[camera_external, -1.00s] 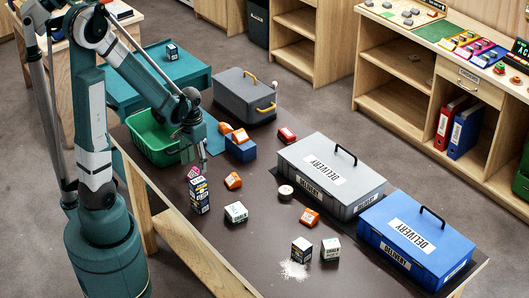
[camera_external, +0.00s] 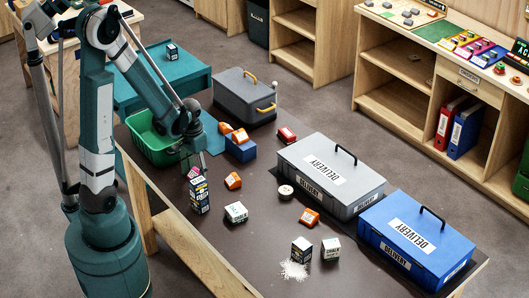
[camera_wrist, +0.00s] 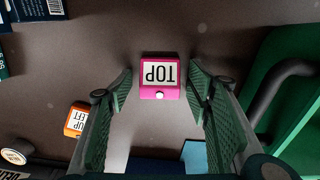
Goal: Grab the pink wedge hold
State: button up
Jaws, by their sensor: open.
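The pink wedge hold (camera_wrist: 159,94) lies on the dark table with a white "TOP" label facing up. In the wrist view it sits centred between the two fingertips of my gripper (camera_wrist: 160,84), with gaps on both sides. In the external view the pink wedge hold (camera_external: 194,172) is small and partly hidden, just below my gripper (camera_external: 193,163). My gripper is open and empty. How far the fingertips are above the table is hard to tell.
A green bin (camera_external: 150,147) stands close on the left. A tall dark box (camera_external: 199,196) is right in front of the hold. An orange hold (camera_external: 233,181) and a blue block (camera_external: 240,149) lie to the right. The table's centre has some free room.

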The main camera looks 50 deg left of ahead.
aim_at(197, 171)
jog(key=shift+c, duration=0.2)
jog(key=c, duration=0.9)
jog(key=shift+r, duration=0.15)
jog(key=shift+c, duration=0.2)
jog(key=shift+r+p, duration=1.35)
jog(key=shift+r, duration=3.5)
